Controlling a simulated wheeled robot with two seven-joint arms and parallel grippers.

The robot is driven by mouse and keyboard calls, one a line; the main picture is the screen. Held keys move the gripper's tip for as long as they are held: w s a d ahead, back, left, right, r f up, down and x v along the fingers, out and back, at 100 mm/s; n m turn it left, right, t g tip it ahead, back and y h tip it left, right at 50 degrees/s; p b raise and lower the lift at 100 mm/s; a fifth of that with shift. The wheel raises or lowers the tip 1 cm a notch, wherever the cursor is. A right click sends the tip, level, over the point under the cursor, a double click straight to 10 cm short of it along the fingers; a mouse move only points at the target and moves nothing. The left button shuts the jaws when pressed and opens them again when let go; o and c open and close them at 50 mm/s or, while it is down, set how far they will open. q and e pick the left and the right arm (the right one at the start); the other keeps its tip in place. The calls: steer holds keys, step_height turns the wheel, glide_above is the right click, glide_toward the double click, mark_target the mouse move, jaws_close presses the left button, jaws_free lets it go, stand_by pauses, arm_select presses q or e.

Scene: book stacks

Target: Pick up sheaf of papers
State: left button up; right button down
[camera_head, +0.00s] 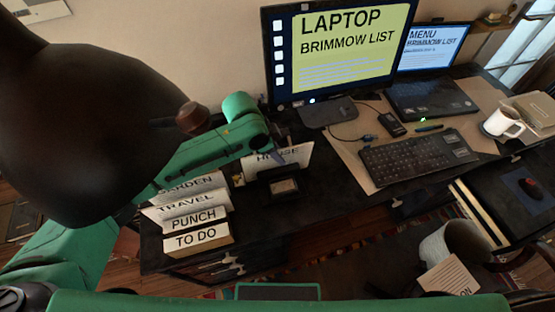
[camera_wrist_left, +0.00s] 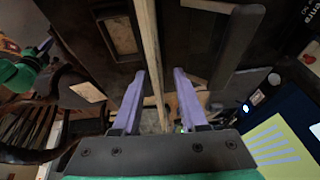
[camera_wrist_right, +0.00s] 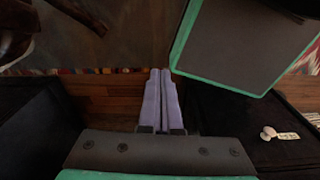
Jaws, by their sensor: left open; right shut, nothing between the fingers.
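The likely sheaf of papers, a white upright sheet lettered like "HOUSE" (camera_head: 262,163), stands on the dark desk; my left arm partly covers it in the head view. My left gripper (camera_head: 286,153) is over its top edge. In the left wrist view, a thin pale upright edge (camera_wrist_left: 147,35) runs between the two open purple fingers of my left gripper (camera_wrist_left: 157,80). The fingers are apart, one on each side of it. My right gripper (camera_wrist_right: 162,75) is shut and empty in the right wrist view, away from the papers; it is not discernible in the head view.
Cards marked "TO DO" (camera_head: 203,238) and "PUNCH" (camera_head: 194,219) stand left of the papers. A monitor (camera_head: 345,45), keyboard (camera_head: 418,155), laptop (camera_head: 430,97) and mug (camera_head: 502,124) stand to the right. A dark lamp-like shape (camera_head: 80,130) blocks the left of the head view.

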mark_target(281, 167)
arm_select(q)
steer(key=shift+x, duration=1.45)
steer(key=shift+s+d, duration=0.1)
steer(key=shift+f, duration=0.25)
steer(key=shift+c, duration=0.3)
jaws_close()
